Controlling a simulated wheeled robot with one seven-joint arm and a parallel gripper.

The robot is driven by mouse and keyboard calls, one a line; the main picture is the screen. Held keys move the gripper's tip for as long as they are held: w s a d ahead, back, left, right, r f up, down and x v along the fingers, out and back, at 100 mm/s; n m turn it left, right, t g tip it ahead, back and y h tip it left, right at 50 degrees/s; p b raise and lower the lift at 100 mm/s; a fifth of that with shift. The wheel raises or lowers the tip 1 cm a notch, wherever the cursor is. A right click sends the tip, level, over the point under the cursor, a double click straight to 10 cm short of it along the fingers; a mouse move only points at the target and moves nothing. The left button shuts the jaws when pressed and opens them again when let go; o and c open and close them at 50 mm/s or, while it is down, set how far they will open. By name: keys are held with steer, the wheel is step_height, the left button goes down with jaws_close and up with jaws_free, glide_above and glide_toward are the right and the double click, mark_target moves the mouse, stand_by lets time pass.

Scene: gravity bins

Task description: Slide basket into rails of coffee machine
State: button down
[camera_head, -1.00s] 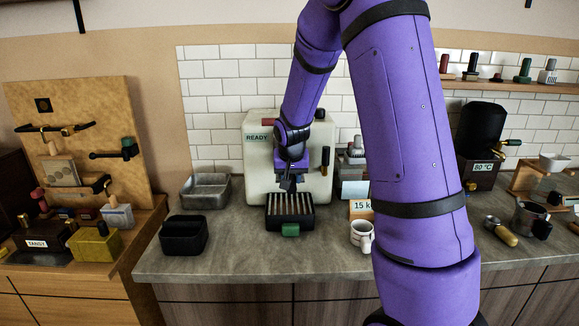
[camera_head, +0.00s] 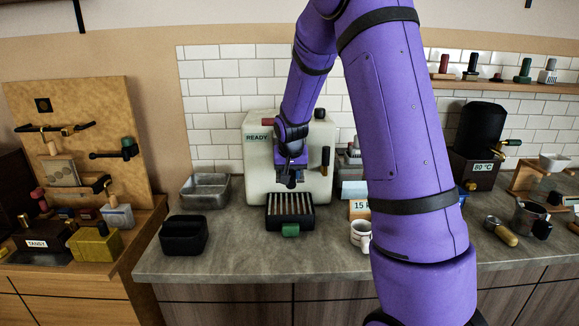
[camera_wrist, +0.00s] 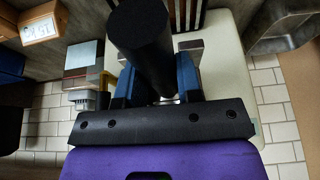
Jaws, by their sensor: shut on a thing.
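The white coffee machine (camera_head: 259,181) with a READY label stands at the back of the counter; its side also shows in the wrist view (camera_wrist: 230,65). My gripper (camera_head: 290,182) is in front of the machine, above the slatted drip tray (camera_head: 270,212). In the wrist view, the blue fingers of my gripper (camera_wrist: 160,84) are shut on a thick black cylindrical handle (camera_wrist: 140,38), which looks like the basket's handle. The basket itself and the machine's rails are hidden by my wrist and the handle, so I cannot tell whether they touch.
A black open bin (camera_head: 184,236) and a grey metal pan (camera_head: 205,190) are left of the machine. A white mug (camera_head: 361,237) and a card reading 15 (camera_head: 359,207) stand at right. The counter between bin and tray is free.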

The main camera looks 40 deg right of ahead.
steer(key=shift+w+d, duration=0.15)
steer(key=shift+w, duration=0.1)
steer(key=c, duration=0.7)
jaws_free()
steer(key=shift+s, duration=0.1)
